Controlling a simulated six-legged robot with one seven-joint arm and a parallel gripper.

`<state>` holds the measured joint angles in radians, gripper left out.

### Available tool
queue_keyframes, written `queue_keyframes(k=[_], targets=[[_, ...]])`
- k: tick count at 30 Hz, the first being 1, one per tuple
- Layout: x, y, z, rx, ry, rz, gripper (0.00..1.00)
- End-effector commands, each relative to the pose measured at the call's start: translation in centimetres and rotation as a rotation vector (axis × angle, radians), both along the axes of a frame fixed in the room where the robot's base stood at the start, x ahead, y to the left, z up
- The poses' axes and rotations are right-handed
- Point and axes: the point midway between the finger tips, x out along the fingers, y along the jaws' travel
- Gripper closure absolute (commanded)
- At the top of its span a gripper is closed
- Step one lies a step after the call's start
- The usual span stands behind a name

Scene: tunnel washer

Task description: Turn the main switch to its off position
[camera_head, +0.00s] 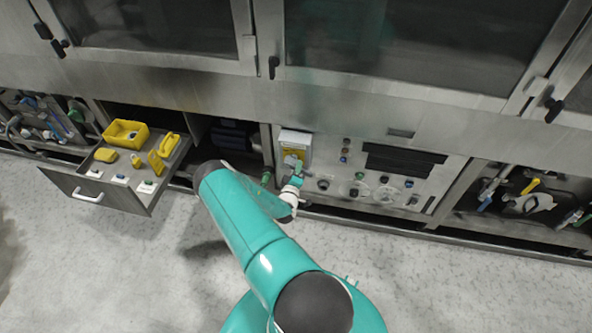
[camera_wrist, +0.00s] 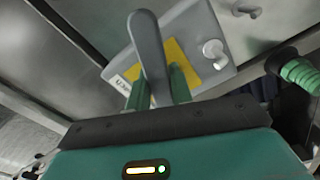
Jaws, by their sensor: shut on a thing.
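The main switch is a pale grey box (camera_head: 295,139) with a yellow plate, on the machine front left of the control panel. In the wrist view its yellow plate (camera_wrist: 205,62) shows behind a long grey lever (camera_wrist: 149,45). My gripper (camera_wrist: 158,88) has its green fingers on either side of the lever, shut on its lower part. In the head view my gripper (camera_head: 297,172) is small and in front of the lower part of the switch box, partly hiding it. The lever's exact angle cannot be read in the head view.
A control panel (camera_head: 425,182) with knobs and buttons is right of the switch. An open drawer (camera_head: 137,188) with yellow items juts out at left. A green ribbed part (camera_wrist: 298,74) is near my gripper at right in the wrist view. The floor in front is clear.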

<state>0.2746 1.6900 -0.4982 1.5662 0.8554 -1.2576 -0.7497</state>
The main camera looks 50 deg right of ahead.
Motion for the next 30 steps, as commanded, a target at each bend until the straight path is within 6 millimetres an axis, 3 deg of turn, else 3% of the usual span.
queue_keyframes(k=[15, 30], targets=[[-0.2, -0.1, 1.0, -0.144, 0.333, 0.000, 1.00], [-0.3, -0.1, 1.1, -0.170, 0.396, -0.001, 1.00]])
